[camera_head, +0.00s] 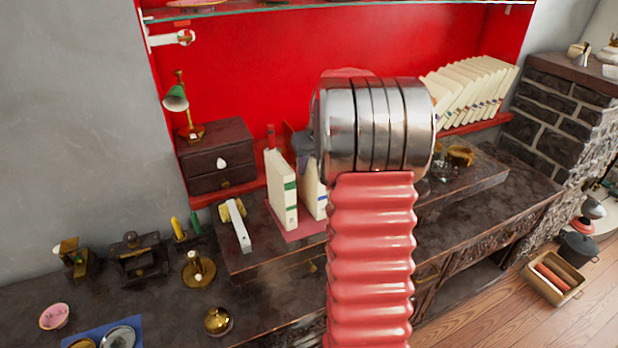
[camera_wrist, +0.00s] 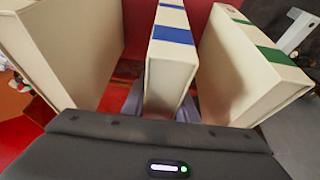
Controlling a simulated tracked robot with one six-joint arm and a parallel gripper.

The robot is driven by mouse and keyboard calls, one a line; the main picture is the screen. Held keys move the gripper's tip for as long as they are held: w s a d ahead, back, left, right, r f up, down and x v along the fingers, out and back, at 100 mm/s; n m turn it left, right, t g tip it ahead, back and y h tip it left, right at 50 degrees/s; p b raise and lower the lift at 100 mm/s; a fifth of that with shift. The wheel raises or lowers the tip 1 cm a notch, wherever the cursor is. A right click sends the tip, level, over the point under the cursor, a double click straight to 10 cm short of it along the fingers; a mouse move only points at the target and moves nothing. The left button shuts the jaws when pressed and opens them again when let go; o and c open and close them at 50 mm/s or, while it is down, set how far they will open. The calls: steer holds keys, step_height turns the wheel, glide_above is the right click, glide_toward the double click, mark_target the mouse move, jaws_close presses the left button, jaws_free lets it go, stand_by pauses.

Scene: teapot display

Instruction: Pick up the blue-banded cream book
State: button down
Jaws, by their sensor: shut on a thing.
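The blue-banded cream book (camera_wrist: 170,72) stands in the middle of the wrist view, its spine crossed by blue bands. My gripper (camera_wrist: 160,107) is at its near end, with a grey finger on either side, shut on it. In the head view the book (camera_head: 313,189) shows partly behind my red arm, and the fingers are hidden there. A green-banded cream book (camera_wrist: 256,62) stands beside it, on the right in the wrist view and on the left in the head view (camera_head: 283,190). Another cream book (camera_wrist: 62,50) stands on the left in the wrist view.
A row of leaning cream books (camera_head: 470,92) is at the right on the red-backed shelf. A dark drawer box (camera_head: 215,157) with a green lamp (camera_head: 177,98) stands at the left. Brass items and a blue tray (camera_head: 95,334) are on the dark desk. A white bar-shaped object (camera_head: 238,226) lies near the books.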

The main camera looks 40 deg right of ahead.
steer(key=shift+r, duration=0.1)
step_height(320, 180, up, 10)
steer(key=shift+r, duration=0.25)
steer(key=shift+a+f, duration=0.1)
stand_by(0.8)
